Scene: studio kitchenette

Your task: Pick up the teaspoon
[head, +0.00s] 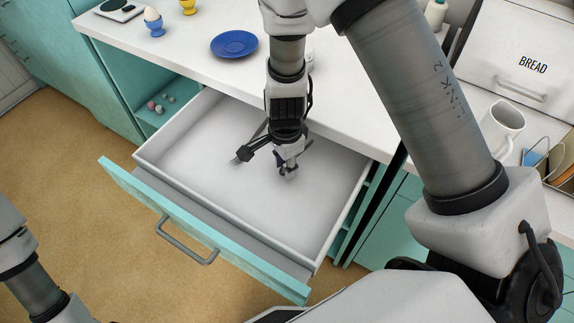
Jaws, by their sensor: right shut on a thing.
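My right gripper (286,166) reaches down into the open drawer (195,150), near its middle. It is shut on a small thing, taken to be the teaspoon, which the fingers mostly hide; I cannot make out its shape. I cannot tell whether it touches the drawer floor. No other teaspoon shows in the drawer, whose visible floor is bare. Part of my left arm shows at the lower left, but its gripper is out of view.
The white counter (340,110) overhangs the drawer's back. On it are a blue saucer (234,44), a blue egg cup (154,27) and a yellow egg cup (188,7). At right are a white mug (501,125) and a bread box (515,60). The drawer front (135,190) stands out over open floor.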

